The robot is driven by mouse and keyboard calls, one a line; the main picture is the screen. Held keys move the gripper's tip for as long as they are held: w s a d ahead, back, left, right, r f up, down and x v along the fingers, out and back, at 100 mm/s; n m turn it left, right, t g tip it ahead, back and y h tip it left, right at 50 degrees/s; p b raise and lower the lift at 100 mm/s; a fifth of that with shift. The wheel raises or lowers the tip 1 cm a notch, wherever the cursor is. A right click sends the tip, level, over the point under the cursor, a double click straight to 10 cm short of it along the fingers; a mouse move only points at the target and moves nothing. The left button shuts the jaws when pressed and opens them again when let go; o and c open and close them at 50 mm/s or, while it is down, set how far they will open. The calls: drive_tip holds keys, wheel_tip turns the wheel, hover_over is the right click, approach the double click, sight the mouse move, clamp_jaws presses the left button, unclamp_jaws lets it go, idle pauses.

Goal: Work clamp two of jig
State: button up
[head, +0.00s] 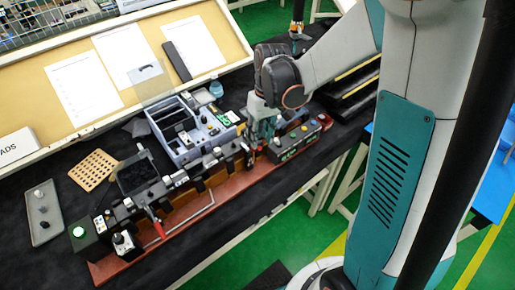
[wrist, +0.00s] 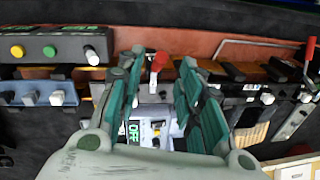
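The jig (head: 190,205) is a long reddish-brown base with a row of dark clamps and blocks, on a black table. One clamp has a red handle (head: 158,229), at the jig's near left end; a red handle also shows at the right edge of the wrist view (wrist: 309,48). Another red-tipped clamp lever (wrist: 158,62) stands between my fingertips in the wrist view, with gaps on both sides. My gripper (wrist: 160,66) is open, pointing down over the right part of the jig; it also shows in the head view (head: 262,130). No number marks the clamps.
A button box (head: 294,142) stands close right of my gripper. A grey tray-like unit (head: 188,130) lies behind the jig. A perforated tan board (head: 94,170) and a grey tray (head: 43,212) lie to the left. A bent metal rod (wrist: 258,43) runs along the jig base.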

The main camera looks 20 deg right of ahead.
drive_tip(key=f, duration=0.6)
drive_tip(key=shift+s+a+b, duration=0.1)
drive_tip(key=shift+a+b, duration=0.25)
drive_tip(key=shift+a, duration=0.05)
clamp_jaws()
